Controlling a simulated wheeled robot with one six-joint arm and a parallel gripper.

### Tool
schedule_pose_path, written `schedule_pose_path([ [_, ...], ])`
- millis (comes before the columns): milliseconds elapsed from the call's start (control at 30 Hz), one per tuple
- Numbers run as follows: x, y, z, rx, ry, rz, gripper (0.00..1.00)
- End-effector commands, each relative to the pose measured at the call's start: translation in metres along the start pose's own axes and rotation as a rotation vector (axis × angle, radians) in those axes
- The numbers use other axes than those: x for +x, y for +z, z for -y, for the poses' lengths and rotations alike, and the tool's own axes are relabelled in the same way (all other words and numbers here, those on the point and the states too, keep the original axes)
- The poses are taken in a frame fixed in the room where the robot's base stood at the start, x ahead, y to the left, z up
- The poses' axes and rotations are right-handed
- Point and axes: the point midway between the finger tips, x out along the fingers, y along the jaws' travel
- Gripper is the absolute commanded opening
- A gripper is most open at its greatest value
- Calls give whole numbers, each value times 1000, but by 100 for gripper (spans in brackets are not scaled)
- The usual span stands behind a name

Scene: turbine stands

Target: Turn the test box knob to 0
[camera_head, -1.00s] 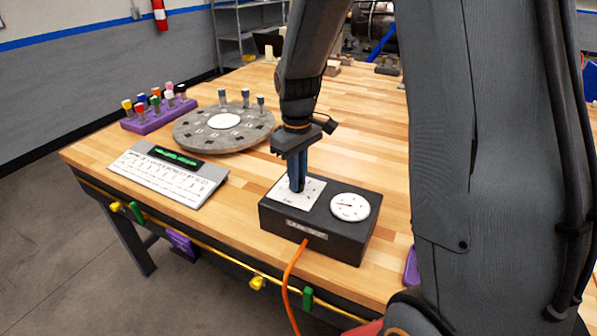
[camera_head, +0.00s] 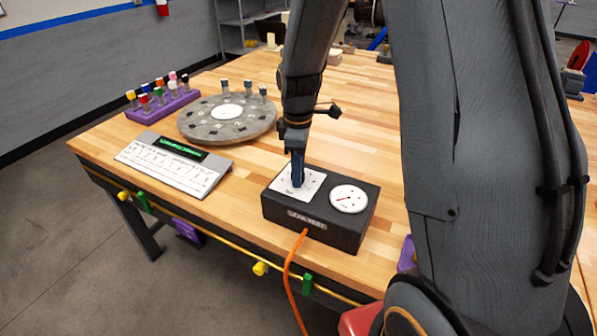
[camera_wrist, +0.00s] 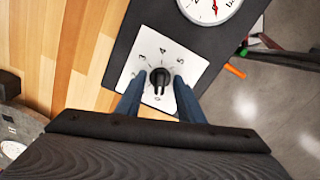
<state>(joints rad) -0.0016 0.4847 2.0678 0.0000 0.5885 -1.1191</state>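The test box (camera_head: 318,232) is a black box at the front of the wooden table, with a white dial plate (camera_head: 312,187) and a round gauge (camera_head: 348,198). In the wrist view, the black knob (camera_wrist: 160,76) sits mid-plate among printed numbers, with the 0 on the side nearest my gripper. Its exact pointer direction is hard to tell. My gripper (camera_head: 297,182) points down over the plate and hides the knob in the head view. In the wrist view its blue fingers (camera_wrist: 158,82) stand apart on either side of the knob, with small gaps showing.
A grey keypad with a green display (camera_head: 176,168), a round grey turntable (camera_head: 230,131) and a purple holder with colored pegs (camera_head: 160,106) stand to the left. An orange cable (camera_head: 288,272) hangs from the box front. The wood behind the box is clear.

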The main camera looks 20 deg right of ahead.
Motion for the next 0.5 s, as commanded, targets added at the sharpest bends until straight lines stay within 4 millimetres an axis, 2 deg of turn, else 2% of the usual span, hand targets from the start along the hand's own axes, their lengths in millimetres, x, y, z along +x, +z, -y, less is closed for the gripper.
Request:
schedule_pose_path([
  [133, 0, 0, 0, 0, 0, 0, 34],
  [200, 0, 0, 0, 0, 0, 0, 41],
  [500, 0, 0, 0, 0, 0, 0, 41],
])
